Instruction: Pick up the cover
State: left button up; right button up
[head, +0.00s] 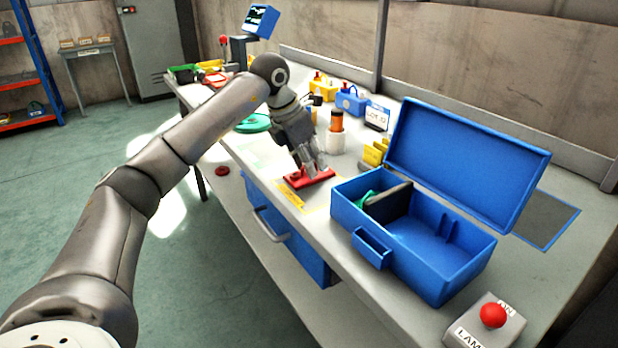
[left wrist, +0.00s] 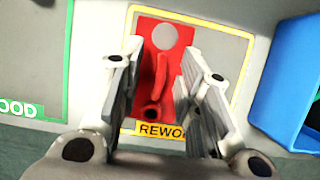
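The cover appears to be the flat red part (head: 318,179) lying on the yellow-framed rework area of the bench. In the left wrist view the red cover (left wrist: 173,37) has a raised red grip, a grey disc at one end and a dark round spot at the other. My left gripper (head: 311,172) points down at the cover. In the left wrist view its two fingers (left wrist: 163,75) are apart, one on each side of the raised grip. I cannot tell whether they touch the cover. My right gripper is not in view.
An open blue case (head: 463,262) stands right of the cover, its lid (head: 465,165) raised. A green part and a dark divider sit in it. An orange-topped jar (head: 336,137) and yellow blocks (head: 375,152) stand behind. A lamp button box (head: 485,322) is at the near right.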

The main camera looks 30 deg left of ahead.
pick_arm(q)
jog(key=shift+c, duration=0.4)
grip_shut()
jog(key=shift+r, duration=0.15)
